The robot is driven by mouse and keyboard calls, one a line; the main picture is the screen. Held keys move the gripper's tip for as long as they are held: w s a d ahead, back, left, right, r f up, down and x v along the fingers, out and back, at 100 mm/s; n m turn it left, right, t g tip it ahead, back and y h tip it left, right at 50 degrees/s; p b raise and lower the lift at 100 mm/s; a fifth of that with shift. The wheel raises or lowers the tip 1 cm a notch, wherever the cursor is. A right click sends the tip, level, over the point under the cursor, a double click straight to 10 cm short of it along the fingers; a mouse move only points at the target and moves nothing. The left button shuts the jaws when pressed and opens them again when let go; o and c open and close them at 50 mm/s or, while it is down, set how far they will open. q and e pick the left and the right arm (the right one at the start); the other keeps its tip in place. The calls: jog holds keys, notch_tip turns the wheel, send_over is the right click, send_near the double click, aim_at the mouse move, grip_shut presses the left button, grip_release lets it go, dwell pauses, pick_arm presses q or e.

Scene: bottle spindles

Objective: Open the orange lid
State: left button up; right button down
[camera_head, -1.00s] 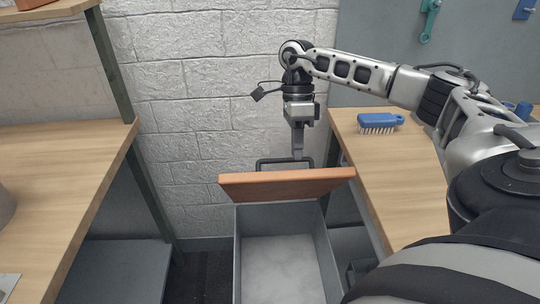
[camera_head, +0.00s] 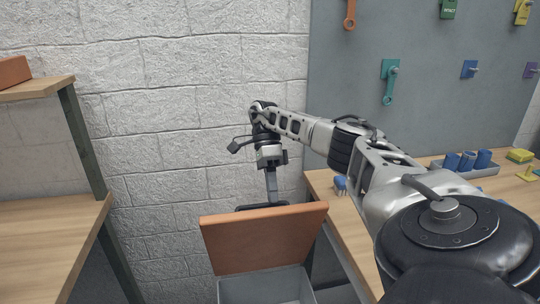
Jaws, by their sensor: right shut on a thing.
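The orange lid (camera_head: 263,240) stands raised at the back of the grey box (camera_head: 266,289), its broad inner face toward me. The box is open at the front below it, and its lower part is cut off by the picture's bottom edge. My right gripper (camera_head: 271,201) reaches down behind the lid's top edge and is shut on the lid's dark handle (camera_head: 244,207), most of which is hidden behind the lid. My left gripper is not in view.
Wooden shelving (camera_head: 40,235) stands at the left. A white brick wall (camera_head: 180,110) is close behind. Tools hang on a grey panel (camera_head: 430,80).

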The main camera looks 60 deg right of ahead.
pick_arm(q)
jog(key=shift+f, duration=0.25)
pick_arm(e)
notch_tip(320, 180, down, 2)
jog(key=shift+f, duration=0.1)
jog(key=c, duration=1.9)
grip_release()
jog(key=o, duration=0.6)
jog(key=shift+w+d+f, duration=0.3)
jog(key=shift+w+d, duration=0.05)
jog(key=shift+s+a+r, duration=0.1)
jog(key=shift+s+r, duration=0.05)
jog(key=shift+r, duration=0.05)
jog(key=shift+c, duration=0.9)
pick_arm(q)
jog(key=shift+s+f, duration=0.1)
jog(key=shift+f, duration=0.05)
